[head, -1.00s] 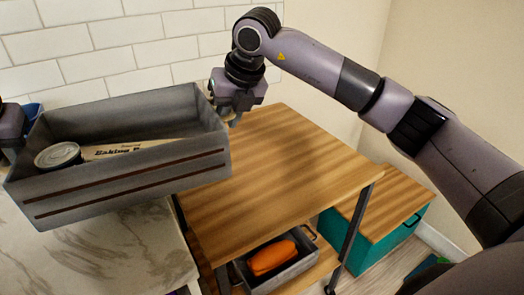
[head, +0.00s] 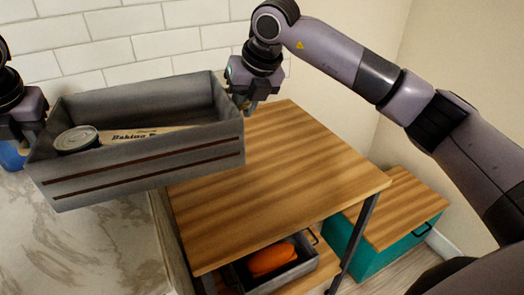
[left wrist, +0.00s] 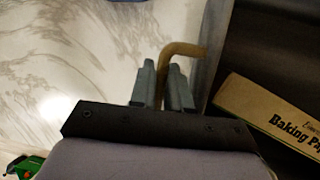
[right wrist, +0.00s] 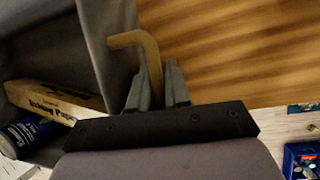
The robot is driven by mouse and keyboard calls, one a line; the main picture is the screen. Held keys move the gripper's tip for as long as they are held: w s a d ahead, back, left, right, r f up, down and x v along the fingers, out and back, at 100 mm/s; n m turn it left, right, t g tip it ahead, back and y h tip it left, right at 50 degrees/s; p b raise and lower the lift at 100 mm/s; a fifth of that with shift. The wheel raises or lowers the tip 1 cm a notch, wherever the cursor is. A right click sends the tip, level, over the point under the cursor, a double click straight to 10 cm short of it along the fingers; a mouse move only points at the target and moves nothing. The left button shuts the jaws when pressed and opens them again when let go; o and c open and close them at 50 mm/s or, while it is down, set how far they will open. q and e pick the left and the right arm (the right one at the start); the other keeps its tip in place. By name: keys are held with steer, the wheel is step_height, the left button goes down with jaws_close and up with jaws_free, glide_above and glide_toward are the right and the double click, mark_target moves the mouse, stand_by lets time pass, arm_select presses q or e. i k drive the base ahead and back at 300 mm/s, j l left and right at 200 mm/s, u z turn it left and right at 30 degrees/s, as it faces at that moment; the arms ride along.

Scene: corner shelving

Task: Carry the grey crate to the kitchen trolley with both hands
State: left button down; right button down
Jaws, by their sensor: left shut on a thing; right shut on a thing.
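The grey crate (head: 150,165) hangs in the air between my two grippers, over the marble counter and the near left edge of the wooden trolley top (head: 290,160). It holds a can (head: 77,139) and a baking paper box (head: 140,134). My left gripper (left wrist: 165,85) is shut on the crate's left handle (left wrist: 180,50). My right gripper (right wrist: 155,85) is shut on its right handle (right wrist: 135,40). In the head view the right gripper (head: 247,100) is at the crate's right end and the left gripper (head: 25,135) at its left end.
The trolley's lower shelf carries a smaller grey bin (head: 285,275) with an orange thing (head: 271,259) in it. A teal chest (head: 385,245) with a wooden lid stands right of the trolley. The marble counter (head: 90,250) is at left. The trolley top is bare.

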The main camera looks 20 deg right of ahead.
mark_target(257, 154)
steer(key=i+l, duration=0.1)
steer(key=l, duration=0.45)
steer(key=i+l+u, duration=0.1)
steer(key=l, duration=0.95)
steer(key=i+u, duration=0.05)
